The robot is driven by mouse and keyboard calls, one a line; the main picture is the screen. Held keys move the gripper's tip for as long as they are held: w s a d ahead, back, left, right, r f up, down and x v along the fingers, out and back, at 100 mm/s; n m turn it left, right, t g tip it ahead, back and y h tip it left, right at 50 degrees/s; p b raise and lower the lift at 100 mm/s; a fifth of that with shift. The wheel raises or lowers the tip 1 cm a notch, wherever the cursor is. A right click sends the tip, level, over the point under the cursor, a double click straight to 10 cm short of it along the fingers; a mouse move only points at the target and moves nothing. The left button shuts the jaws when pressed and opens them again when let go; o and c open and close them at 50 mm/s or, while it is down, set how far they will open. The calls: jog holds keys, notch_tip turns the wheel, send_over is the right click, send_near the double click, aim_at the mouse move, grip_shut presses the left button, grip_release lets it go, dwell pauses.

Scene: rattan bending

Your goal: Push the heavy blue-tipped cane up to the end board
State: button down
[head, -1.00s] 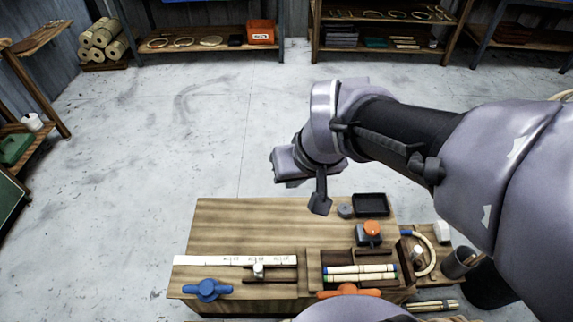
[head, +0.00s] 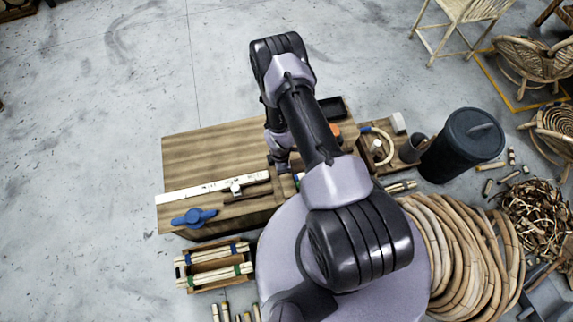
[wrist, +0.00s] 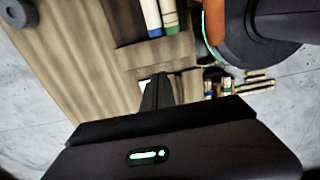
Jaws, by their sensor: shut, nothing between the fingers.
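In the wrist view a pale cane with a blue tip (wrist: 153,20) lies beside a pale cane with a green tip (wrist: 170,18). Both lie in a brown wooden tray on the bench. My gripper (wrist: 157,82) is shut and empty, apart from the coloured tips, with its fingers pointing toward the bench. In the head view my gripper (head: 282,165) is over the bench's right part, and my arm hides most of the tray and canes. I cannot tell which tray wall is the end board.
A crate of banded canes (head: 214,282) is on the floor in front. A dark bin (head: 462,145) stands right.

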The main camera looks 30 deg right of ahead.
aim_at(288, 180)
notch_tip(288, 180, down, 10)
jog(key=b, duration=0.4)
jog(key=shift+r, duration=0.2)
jog(key=d, duration=0.2)
jog(key=shift+s+d+r, duration=0.25)
jog(key=shift+s+d, duration=0.1)
jog(key=shift+s, duration=0.05)
jog(key=shift+s+d+r, duration=0.1)
jog(key=shift+s+d, duration=0.1)
jog(key=shift+d, duration=0.35)
jog(key=shift+s+d+b, duration=0.25)
jog(key=shift+d, duration=0.55)
jog(key=shift+s+d+b, duration=0.2)
jog(key=shift+d+b, duration=0.05)
jog(key=shift+d, duration=0.55)
